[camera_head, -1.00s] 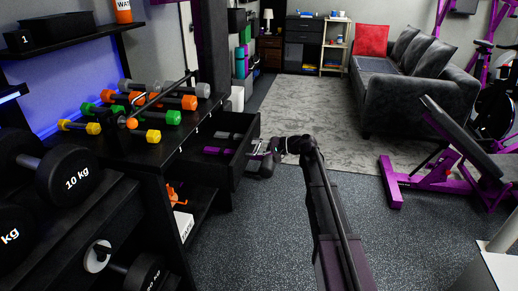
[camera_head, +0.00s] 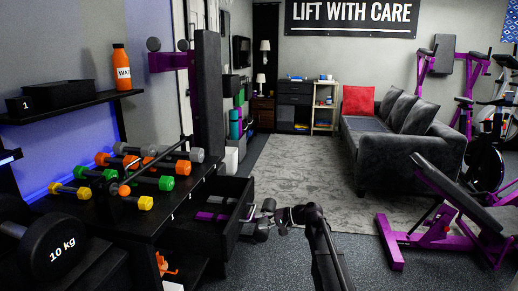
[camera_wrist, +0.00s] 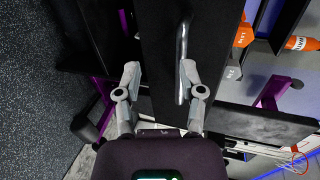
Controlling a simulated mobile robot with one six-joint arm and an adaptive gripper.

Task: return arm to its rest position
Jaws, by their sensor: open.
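My gripper (camera_wrist: 160,72) is open in the wrist view, its two grey fingers apart with nothing held between them. A black drawer front (camera_wrist: 216,50) with a silver bar handle (camera_wrist: 183,55) lies beyond the fingers. The handle appears close beside the right fingertip; I cannot tell whether they touch. In the head view my gripper (camera_head: 252,214) is small and dark at the outer face of the open drawer (camera_head: 236,232). My arm (camera_head: 322,245) reaches up from the bottom edge and bends left to it. Purple and grey dumbbells lie in the drawer, partly hidden.
A rack of coloured dumbbells (camera_head: 165,183) stands above the drawer at left. A large 10 kg dumbbell (camera_head: 62,247) is at lower left. A purple-framed bench (camera_head: 440,232) stands at right, before a grey sofa (camera_head: 410,150). The rug (camera_head: 300,175) ahead is clear.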

